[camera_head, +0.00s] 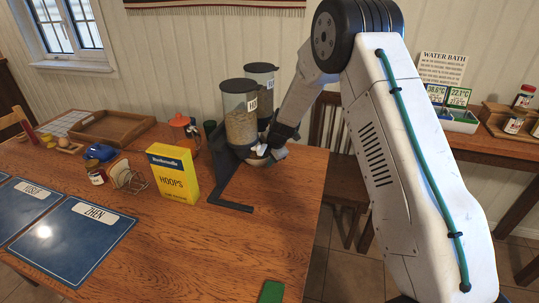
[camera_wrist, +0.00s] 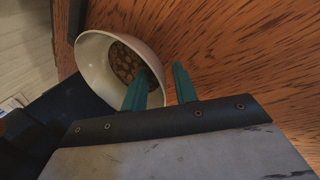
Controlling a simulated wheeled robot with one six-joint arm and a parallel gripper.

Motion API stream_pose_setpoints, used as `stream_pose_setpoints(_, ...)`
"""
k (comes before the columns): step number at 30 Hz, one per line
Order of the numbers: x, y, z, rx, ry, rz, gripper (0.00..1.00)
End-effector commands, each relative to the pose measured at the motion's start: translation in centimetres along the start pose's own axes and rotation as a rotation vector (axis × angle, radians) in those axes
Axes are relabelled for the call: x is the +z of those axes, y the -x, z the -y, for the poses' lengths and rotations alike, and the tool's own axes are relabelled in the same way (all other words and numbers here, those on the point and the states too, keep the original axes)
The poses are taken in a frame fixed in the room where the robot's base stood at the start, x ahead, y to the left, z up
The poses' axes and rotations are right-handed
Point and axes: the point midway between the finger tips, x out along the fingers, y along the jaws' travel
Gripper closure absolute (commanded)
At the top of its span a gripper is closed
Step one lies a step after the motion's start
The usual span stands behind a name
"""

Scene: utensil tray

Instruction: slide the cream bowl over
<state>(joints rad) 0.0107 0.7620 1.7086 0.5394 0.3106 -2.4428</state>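The cream bowl (camera_wrist: 93,62) holds brown cereal and shows in the wrist view. In the head view only a small part of the bowl (camera_head: 257,163) shows, at the foot of the cereal dispenser (camera_head: 240,112), behind my gripper (camera_head: 264,151). In the wrist view my gripper (camera_wrist: 161,82) has two teal fingers standing apart. The left finger reaches inside the bowl over the cereal, and the right finger is outside, over the wood. The bowl's near wall lies between them, with a gap showing. Contact with the wall cannot be told.
A yellow cereal box (camera_head: 173,174) stands left of the dispenser. A dark angled strip (camera_head: 231,205) lies on the table in front of it. Blue placemats (camera_head: 75,240) lie at left, and a green item (camera_head: 271,292) at the front edge. The table right of the strip is clear.

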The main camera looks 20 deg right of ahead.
Motion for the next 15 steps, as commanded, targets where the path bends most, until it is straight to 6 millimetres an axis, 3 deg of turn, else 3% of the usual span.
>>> stream_pose_setpoints(8,-0.01,-0.10,-0.03,0.000,0.000,0.000,0.71)
stream_pose_setpoints(11,-0.01,-0.09,-0.02,0.000,0.000,0.000,0.96)
stream_pose_setpoints(15,-0.01,-0.09,-0.02,0.000,0.000,0.000,1.00)
